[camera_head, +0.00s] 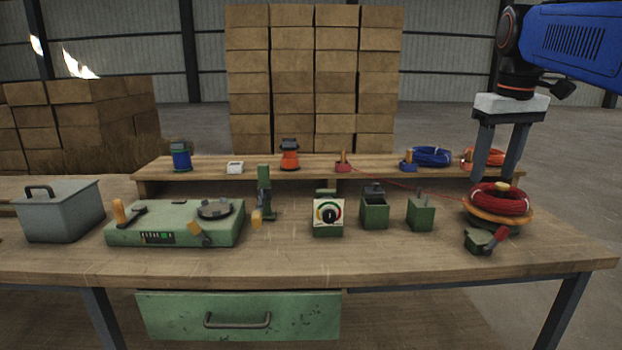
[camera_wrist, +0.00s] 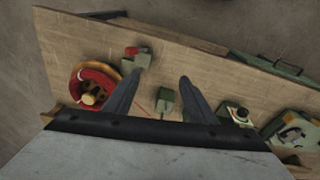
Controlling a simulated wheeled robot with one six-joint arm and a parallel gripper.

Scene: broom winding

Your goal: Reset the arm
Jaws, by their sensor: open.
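My gripper (camera_head: 494,182) hangs on the right in the head view, pointing down, with its two fingers apart and nothing between them. In that view its fingertips overlap the top of a red wire coil (camera_head: 489,197) on an orange round reel (camera_head: 524,217). In the wrist view my gripper (camera_wrist: 160,76) is open over the bench, and the red coil (camera_wrist: 80,80) lies left of both fingers, apart from them. A thin red wire runs from the coil toward a small red block (camera_head: 343,167) on the rear shelf.
The wooden bench (camera_head: 380,260) holds a green machine (camera_head: 150,228), a dial box (camera_head: 328,218), green boxes (camera_head: 374,212), and a small green crank device (camera_head: 478,240) by the reel. The raised shelf (camera_head: 205,170) carries blue (camera_head: 432,156) and orange coils. Bare bench lies along the front.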

